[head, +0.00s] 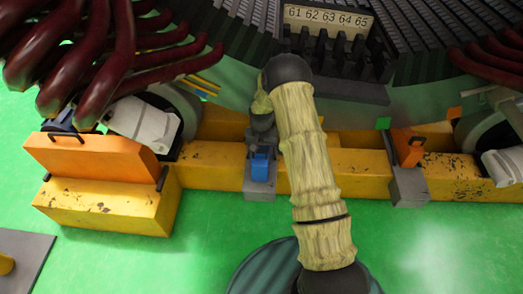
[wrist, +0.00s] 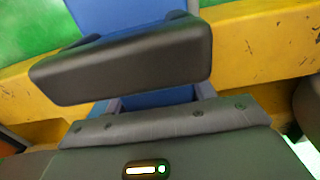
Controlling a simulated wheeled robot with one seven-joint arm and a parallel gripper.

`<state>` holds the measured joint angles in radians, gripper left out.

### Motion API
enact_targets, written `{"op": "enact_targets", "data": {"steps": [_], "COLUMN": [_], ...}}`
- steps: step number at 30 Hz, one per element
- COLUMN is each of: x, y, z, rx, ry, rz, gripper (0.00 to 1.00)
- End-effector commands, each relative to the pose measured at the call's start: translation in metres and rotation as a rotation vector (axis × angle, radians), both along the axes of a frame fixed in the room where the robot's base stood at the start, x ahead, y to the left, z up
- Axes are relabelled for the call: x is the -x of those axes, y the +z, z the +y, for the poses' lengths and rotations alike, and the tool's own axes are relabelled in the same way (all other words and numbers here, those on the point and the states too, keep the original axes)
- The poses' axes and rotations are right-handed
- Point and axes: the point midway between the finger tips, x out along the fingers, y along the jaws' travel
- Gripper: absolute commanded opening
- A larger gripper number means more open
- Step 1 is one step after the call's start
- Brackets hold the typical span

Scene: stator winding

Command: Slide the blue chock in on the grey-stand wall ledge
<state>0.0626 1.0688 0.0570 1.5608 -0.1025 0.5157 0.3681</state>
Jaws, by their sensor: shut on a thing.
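The blue chock (head: 260,168) is upright at the grey stand (head: 259,195) in front of the yellow beam, left of centre in the head view. My gripper (head: 262,143) is above it, shut on its upper part. In the wrist view the blue chock (wrist: 158,99) shows between the two dark fingers of my gripper (wrist: 150,96), and more blue shows beyond the far finger. The chock overlaps the stand in the head view; I cannot tell whether it touches the ledge. The ledge is mostly hidden by the chock and gripper.
The yellow beam (head: 345,172) runs behind the stand. An orange chock (head: 407,148) sits on another grey stand (head: 408,187) to the right. An orange-topped yellow block (head: 100,205) stands left. The large slotted stator (head: 435,40) is above. Green floor (head: 205,235) is open in front.

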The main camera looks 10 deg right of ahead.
Motion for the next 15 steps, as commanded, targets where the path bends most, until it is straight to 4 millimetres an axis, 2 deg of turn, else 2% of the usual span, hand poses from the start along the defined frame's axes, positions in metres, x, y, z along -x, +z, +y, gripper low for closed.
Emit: {"op": "enact_targets", "data": {"steps": [15], "x": [-0.0012], "y": [-0.0038], "z": [0.0], "rx": [0.0], "ry": [0.0], "rz": [-0.003], "gripper": [0.27]}}
